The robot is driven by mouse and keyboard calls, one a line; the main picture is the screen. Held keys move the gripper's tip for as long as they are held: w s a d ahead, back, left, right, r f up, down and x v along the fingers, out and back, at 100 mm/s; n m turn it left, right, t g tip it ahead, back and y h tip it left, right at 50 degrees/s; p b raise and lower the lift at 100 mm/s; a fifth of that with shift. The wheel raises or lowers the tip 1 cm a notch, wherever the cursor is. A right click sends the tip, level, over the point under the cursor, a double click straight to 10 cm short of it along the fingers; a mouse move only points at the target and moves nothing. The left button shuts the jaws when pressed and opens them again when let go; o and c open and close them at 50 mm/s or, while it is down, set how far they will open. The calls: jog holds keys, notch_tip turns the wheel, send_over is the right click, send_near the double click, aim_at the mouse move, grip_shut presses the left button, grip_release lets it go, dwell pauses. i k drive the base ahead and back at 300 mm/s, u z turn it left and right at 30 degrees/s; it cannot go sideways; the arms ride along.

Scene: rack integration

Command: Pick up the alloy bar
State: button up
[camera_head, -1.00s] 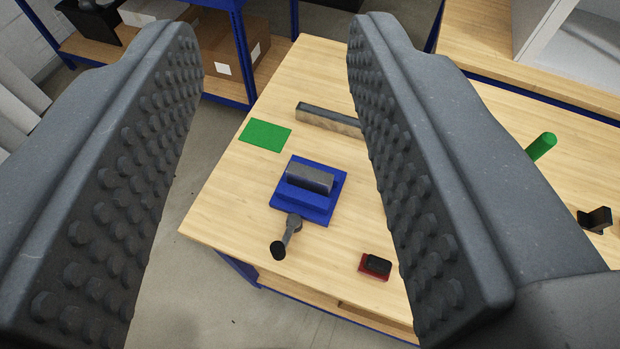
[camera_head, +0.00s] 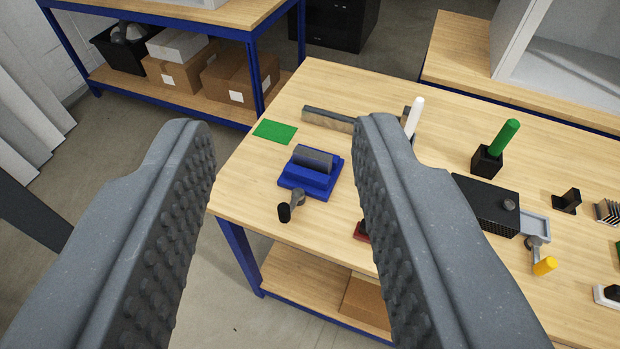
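A long grey metal bar (camera_head: 328,119), which looks like the alloy bar, lies on the wooden table near its far left side. Its right end is partly hidden behind my right finger. A blue vise-like fixture (camera_head: 325,183) with a grey block (camera_head: 312,159) on top and a crank handle (camera_head: 292,203) stands nearer to me. My gripper (camera_head: 284,128) is open and empty, with its studded fingers wide apart. It is apart from the bar, above and in front of the table.
A green mat (camera_head: 275,132) lies left of the bar. A red item (camera_head: 361,231) is half hidden by my right finger. A white cylinder (camera_head: 415,117), a green-handled tool in a black holder (camera_head: 487,161) and a black box (camera_head: 484,204) stand to the right. Shelves (camera_head: 262,65) stand behind left.

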aim_at(316, 160)
jog(key=u, duration=0.25)
jog(key=i, duration=1.1)
jog(key=z, duration=0.5)
